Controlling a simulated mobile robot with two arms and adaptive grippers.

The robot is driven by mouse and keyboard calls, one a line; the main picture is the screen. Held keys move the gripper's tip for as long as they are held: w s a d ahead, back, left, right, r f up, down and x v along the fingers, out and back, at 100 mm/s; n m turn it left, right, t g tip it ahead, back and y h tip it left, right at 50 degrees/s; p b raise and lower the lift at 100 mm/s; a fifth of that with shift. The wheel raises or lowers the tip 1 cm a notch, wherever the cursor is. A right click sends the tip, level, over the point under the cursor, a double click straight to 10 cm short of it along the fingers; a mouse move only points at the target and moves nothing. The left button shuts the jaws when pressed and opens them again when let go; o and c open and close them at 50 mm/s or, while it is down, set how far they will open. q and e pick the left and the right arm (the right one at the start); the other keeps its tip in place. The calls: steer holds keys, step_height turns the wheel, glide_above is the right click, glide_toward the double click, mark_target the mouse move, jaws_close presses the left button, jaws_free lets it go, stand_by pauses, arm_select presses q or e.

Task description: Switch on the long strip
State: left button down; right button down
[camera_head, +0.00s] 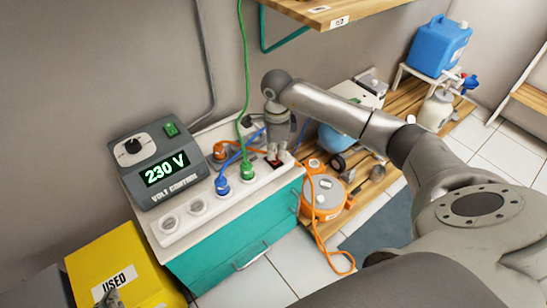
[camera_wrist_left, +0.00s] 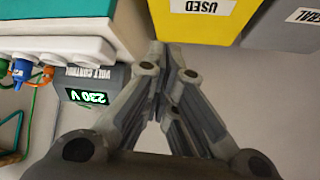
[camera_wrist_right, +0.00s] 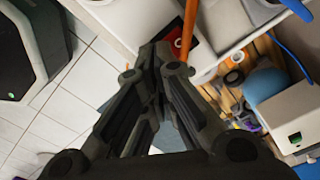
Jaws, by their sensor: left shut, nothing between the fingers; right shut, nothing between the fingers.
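The long white power strip (camera_head: 232,200) lies along the front edge of a teal cabinet top, with a blue plug (camera_head: 222,186) and a green plug (camera_head: 248,172) in it. Its red rocker switch (camera_head: 275,163) is near the right end, partly hidden by my right gripper (camera_head: 277,157). That gripper is shut and empty, pointing down at the switch; contact cannot be told. The red switch (camera_wrist_right: 182,44) also shows just beyond the fingertips in the right wrist view, partly behind an orange cable. My left gripper (camera_head: 112,297) is shut and empty above the yellow bin.
A volt control box (camera_head: 160,165) reading 230 V stands behind the strip's left half. An orange plug (camera_head: 220,151) sits behind the strip. An orange cable reel (camera_head: 322,198) is right of the teal cabinet (camera_head: 230,245). A yellow USED bin (camera_head: 120,270) is at lower left.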

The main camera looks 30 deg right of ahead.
arm_select(q)
steer(key=shift+w+d+r+t+b, duration=0.2)
steer(key=shift+w+d+r+t, duration=0.1)
steer(key=shift+w+r+t, duration=0.25)
steer(key=shift+w+d+r+t+b, duration=0.15)
steer(key=shift+w+d+r+t, duration=0.15)
steer(key=shift+w+r, duration=0.35)
arm_select(e)
steer(key=shift+f, duration=0.55)
stand_by(0.7)
arm_select(q)
steer(key=shift+w+d+r+t+h+b, duration=0.15)
steer(key=shift+w+d+r+t+h, duration=0.1)
steer(key=shift+w+r+t, duration=0.35)
steer(key=shift+w+d+r+t+h+b, duration=0.15)
steer(key=shift+w+r+t+h, duration=0.1)
steer(key=shift+w+r+t, duration=0.35)
arm_select(e)
steer(key=shift+s+f, duration=0.1)
steer(key=shift+f, duration=0.35)
stand_by(0.6)
arm_select(q)
steer(key=shift+s+g, duration=0.15)
steer(key=shift+g, duration=0.1)
